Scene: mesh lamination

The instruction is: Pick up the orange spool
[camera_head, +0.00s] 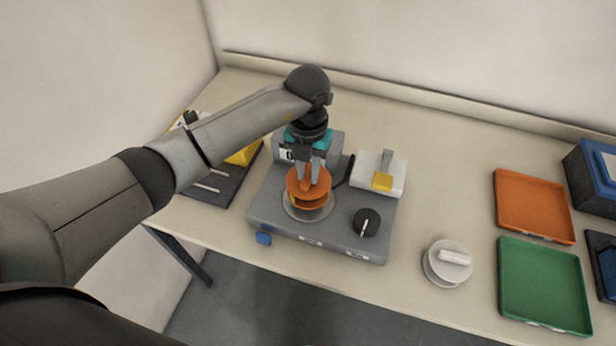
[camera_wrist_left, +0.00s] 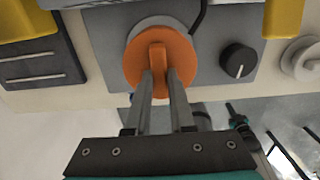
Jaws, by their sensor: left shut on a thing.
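The orange spool (camera_head: 308,190) is over the round metal plate of the grey machine, with its upright handle between my fingers. It also shows in the left wrist view (camera_wrist_left: 186,64). My left gripper (camera_head: 314,176) comes down from above and is shut on the spool's handle; its fingers also show in the left wrist view (camera_wrist_left: 159,78). I cannot tell whether the spool touches the plate or is just above it. My right gripper is not in view.
The grey machine (camera_head: 337,233) has a black knob (camera_head: 367,222). A white scale-like box (camera_head: 394,170) stands behind right. A white spool (camera_head: 447,262), an orange tray (camera_head: 534,204) and a green tray (camera_head: 543,285) are on the right. A dark panel (camera_head: 213,185) lies left.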

